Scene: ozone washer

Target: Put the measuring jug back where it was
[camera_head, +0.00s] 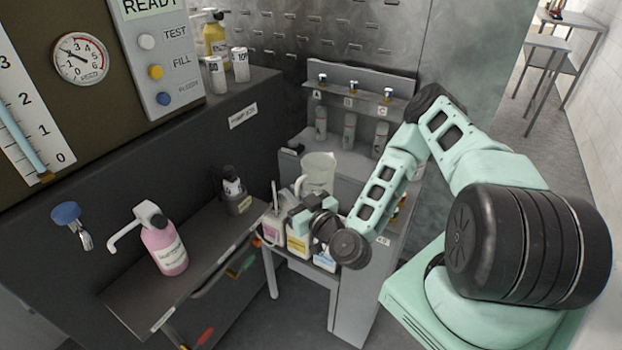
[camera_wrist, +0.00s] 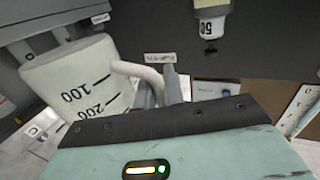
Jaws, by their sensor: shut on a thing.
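The measuring jug (camera_head: 318,170) is pale and translucent. In the head view it stands out above my gripper (camera_head: 300,212), by the bottles in the middle. In the wrist view the jug (camera_wrist: 72,82) fills the left side, with dark marks 100 and 200, and looks tilted in the picture. Its curved handle (camera_wrist: 143,72) reaches to the fingers of my gripper (camera_wrist: 162,90), which are shut on it. The jug's base is hidden in the head view, so I cannot tell whether it touches a surface.
Several labelled bottles (camera_head: 297,243) stand in a low rack just below my gripper. A pink soap bottle (camera_head: 165,247) and a dark bottle (camera_head: 233,188) are on the shelf at left. Behind is a dispenser rack (camera_head: 350,90) with taps A, B, C.

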